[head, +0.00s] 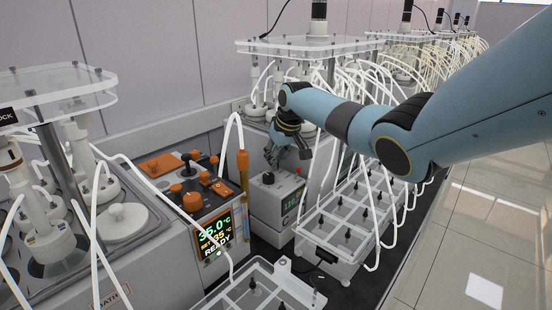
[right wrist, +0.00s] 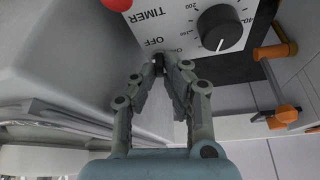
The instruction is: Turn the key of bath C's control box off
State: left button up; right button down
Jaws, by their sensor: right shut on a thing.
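The control box (head: 268,211) is a grey-white box with a green display, a black dial and a red button, standing between the baths in the head view. In the right wrist view its panel (right wrist: 178,22) shows upside down, with the words TIMER and OFF. My right gripper (head: 288,153) reaches down to the back of the box top. In the right wrist view my right gripper (right wrist: 162,68) is shut on the small dark key (right wrist: 158,60), beside the OFF mark. The fingers mostly hide the key, so its angle is unclear. My left gripper is not in view.
The black dial (right wrist: 220,28) and the red button (right wrist: 117,3) are close to the fingers. A bath controller (head: 213,234) reading 35.0 °C and READY stands to the left. White tubes (head: 333,165) and a clear bottle rack (head: 325,238) crowd the right side.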

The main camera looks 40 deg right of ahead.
jog(key=shift+n, duration=0.6)
jog(key=c, duration=1.4)
grip_release()
jog(key=shift+c, duration=0.2)
jog(key=v, duration=0.7)
jog(key=shift+r, duration=0.25)
jog(key=shift+s+d+f, duration=0.1)
jog(key=shift+s+d, duration=0.05)
jog(key=shift+s, duration=0.05)
